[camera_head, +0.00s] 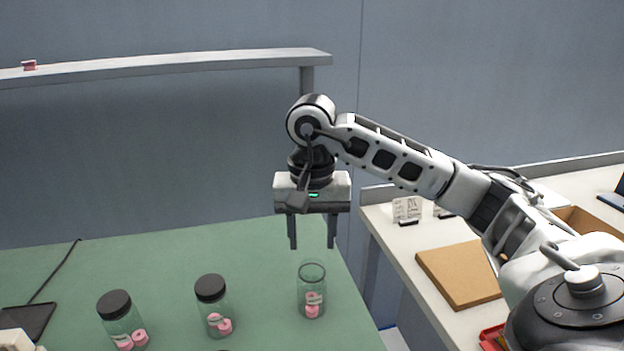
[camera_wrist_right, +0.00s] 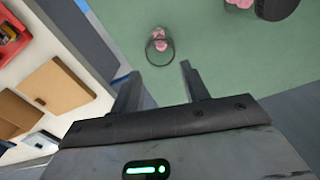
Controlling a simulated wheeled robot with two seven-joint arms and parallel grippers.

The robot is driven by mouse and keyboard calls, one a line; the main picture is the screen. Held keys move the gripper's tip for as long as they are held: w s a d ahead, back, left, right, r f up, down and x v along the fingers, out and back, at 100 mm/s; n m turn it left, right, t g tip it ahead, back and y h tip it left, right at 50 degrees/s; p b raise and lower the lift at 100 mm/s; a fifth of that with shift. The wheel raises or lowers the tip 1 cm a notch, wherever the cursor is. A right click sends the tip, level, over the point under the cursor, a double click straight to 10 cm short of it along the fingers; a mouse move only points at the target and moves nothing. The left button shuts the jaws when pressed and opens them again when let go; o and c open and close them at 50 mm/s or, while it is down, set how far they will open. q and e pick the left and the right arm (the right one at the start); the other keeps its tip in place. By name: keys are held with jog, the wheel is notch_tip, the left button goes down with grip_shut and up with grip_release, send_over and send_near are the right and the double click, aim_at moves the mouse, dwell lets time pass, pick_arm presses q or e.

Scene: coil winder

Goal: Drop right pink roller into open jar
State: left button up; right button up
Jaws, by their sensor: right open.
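The open jar (camera_head: 304,283) is clear glass without a lid and stands upright at the right side of the green table. Pink rollers (camera_head: 312,304) lie inside it at the bottom; they also show in the right wrist view (camera_wrist_right: 160,40) within the jar (camera_wrist_right: 150,56). My right gripper (camera_head: 311,246) points down above the jar, apart from its rim. Its two fingers (camera_wrist_right: 160,78) are spread, with nothing between them. I see no loose pink roller on the table. My left gripper is not in view.
Two black-lidded jars (camera_head: 114,304) (camera_head: 210,288) with pink rollers stand to the left. A small pink piece (camera_head: 29,65) sits on the grey shelf (camera_head: 180,62). A side table at right holds a brown board (camera_head: 460,274). The green table's back (camera_head: 160,255) is mostly clear.

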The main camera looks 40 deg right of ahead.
pick_arm(q)
jog(key=p, duration=0.2)
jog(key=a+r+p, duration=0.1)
jog(key=p, duration=0.1)
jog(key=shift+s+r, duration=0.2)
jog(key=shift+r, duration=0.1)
pick_arm(e)
notch_tip(320, 180, up, 12)
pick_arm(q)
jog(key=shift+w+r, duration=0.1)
pick_arm(e)
jog(key=shift+f, duration=0.15)
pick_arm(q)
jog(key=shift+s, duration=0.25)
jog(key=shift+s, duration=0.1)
